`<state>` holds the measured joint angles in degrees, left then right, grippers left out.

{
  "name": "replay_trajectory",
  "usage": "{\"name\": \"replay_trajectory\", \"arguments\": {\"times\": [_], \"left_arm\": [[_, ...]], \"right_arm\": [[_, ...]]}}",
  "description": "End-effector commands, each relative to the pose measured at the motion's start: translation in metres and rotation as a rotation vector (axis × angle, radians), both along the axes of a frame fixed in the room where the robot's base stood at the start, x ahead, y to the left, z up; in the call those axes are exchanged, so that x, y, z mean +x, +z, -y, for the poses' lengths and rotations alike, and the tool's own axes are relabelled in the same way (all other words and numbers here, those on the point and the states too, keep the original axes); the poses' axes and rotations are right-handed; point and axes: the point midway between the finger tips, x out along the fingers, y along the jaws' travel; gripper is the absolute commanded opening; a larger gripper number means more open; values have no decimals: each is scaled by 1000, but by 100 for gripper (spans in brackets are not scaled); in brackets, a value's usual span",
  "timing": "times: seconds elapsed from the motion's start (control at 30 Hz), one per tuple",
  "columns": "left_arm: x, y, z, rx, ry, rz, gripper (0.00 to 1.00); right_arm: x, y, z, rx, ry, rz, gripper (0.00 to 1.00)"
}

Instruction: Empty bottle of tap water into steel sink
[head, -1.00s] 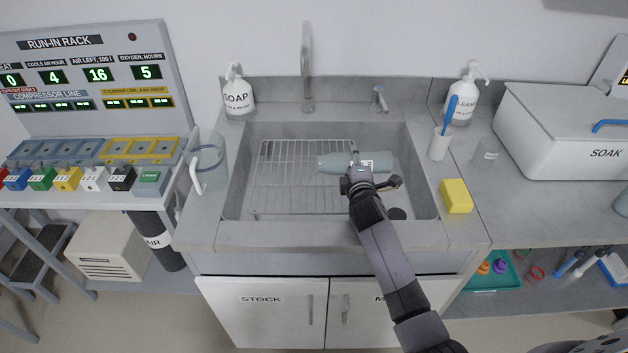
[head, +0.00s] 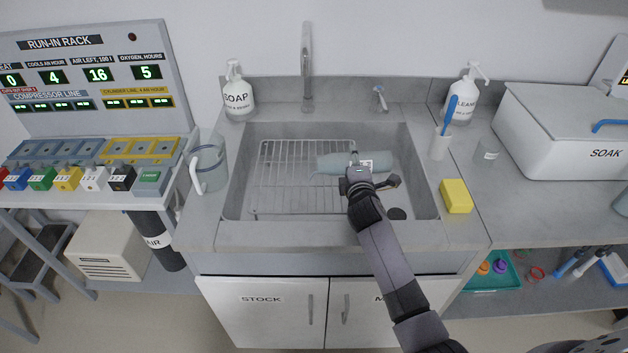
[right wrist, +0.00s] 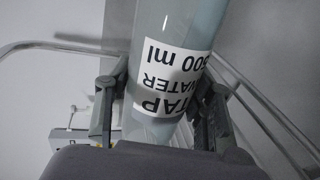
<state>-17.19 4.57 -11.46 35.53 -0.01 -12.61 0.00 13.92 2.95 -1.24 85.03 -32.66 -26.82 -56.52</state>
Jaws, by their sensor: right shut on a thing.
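The bottle of tap water (head: 340,164) is pale blue-green and lies nearly on its side over the steel sink (head: 290,129), its narrow end to the left. My right gripper (head: 359,167) is shut around its middle. In the right wrist view the bottle (right wrist: 177,30) sits between the two fingers (right wrist: 160,110), with the label "TAP WATER", partly covered. Whether water is running out does not show. The sink has a wire rack (head: 285,190) on the left and a dark drain (head: 397,213) at the right. My left gripper is not in view.
A tap (head: 307,70) rises behind the sink. A soap bottle (head: 237,95) and a clear jug (head: 209,160) stand left. A yellow sponge (head: 456,196), a cup with a blue brush (head: 441,144) and a cleaner bottle (head: 464,98) stand right.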

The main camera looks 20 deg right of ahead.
Motion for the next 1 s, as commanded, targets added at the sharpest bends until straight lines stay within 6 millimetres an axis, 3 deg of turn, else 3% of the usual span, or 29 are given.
{"name": "replay_trajectory", "arguments": {"times": [1.0], "left_arm": [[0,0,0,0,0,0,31]], "right_arm": [[1,0,-1,-42,1,-10,9]]}}
